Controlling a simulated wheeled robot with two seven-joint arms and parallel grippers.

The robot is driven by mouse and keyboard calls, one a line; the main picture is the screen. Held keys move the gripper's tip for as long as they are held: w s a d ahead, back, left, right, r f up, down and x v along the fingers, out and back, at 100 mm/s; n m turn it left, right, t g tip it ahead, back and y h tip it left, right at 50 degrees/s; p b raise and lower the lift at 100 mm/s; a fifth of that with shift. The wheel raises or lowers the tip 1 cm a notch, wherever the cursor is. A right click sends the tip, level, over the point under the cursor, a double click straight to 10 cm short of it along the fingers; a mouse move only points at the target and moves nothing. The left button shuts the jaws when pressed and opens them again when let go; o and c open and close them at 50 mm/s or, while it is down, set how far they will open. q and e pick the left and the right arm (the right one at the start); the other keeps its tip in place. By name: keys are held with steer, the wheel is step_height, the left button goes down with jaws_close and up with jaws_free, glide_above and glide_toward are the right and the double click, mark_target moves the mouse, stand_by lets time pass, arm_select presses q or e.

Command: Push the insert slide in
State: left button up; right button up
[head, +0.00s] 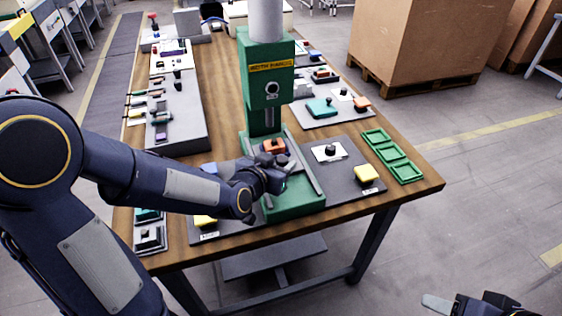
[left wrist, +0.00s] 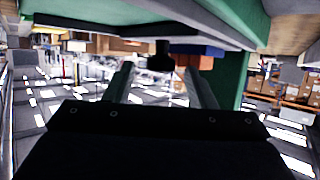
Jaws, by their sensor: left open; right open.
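The green press (head: 265,85) stands on the wooden table. On its base, between two grey rails, sits the insert slide with an orange block (head: 273,146) and a dark knob (head: 282,160) at its front. My left gripper (head: 276,176) is in front of the slide and partly covers it. In the left wrist view, its two fingers (left wrist: 159,85) are spread and the dark knob (left wrist: 160,58) shows between and beyond them. I cannot tell whether the fingers touch the knob. My right gripper (head: 440,303) is at the bottom right, away from the table and empty.
A yellow button (head: 366,173) sits on the dark plate right of the press; another yellow button (head: 205,220) is to the left. Green trays (head: 390,156) lie along the right edge. A grey tool board (head: 178,125) is at the left. Cardboard boxes (head: 430,45) stand behind.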

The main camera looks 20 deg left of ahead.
arm_select(q)
steer(key=shift+w+d+f, duration=0.1)
steer(key=shift+w+f, duration=0.15)
steer(key=shift+w, duration=0.35)
